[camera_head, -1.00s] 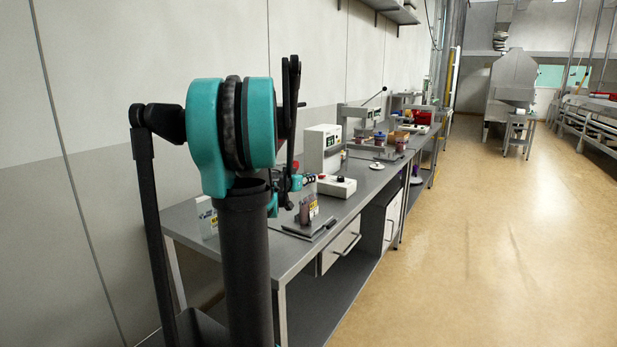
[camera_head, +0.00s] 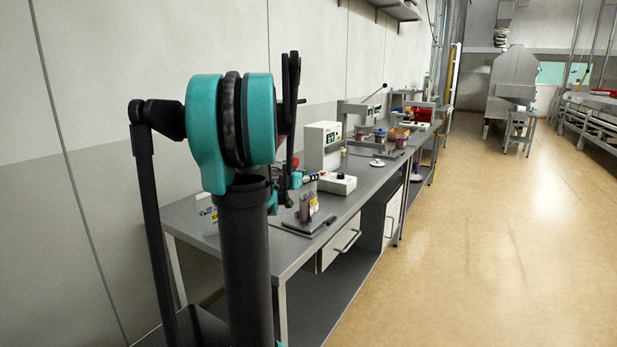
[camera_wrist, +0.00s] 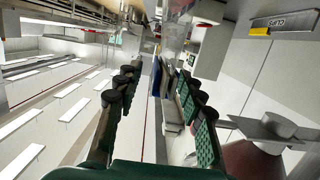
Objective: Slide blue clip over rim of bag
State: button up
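In the head view a small bag (camera_head: 309,203) with brownish-purple contents and a yellow label stands upright on a flat dark plate (camera_head: 304,226) near the front of the bench. My gripper (camera_head: 311,177) is small there, above and behind the bag and partly hidden by my arm. In the wrist view my gripper (camera_wrist: 158,68) shows two dark fingers with green pads, spread apart. A thin blue piece (camera_wrist: 156,76), perhaps the blue clip, shows between them, nearer the right finger. I cannot tell whether it touches a finger.
A white control box (camera_head: 337,183) and a white instrument (camera_head: 322,145) stand farther along the bench (camera_head: 345,209). The floor (camera_head: 470,240) on the right is clear.

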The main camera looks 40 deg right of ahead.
jog(key=v, duration=1.1)
jog(key=shift+a, duration=0.35)
jog(key=shift+s+r, duration=0.1)
jog(key=shift+s, duration=0.05)
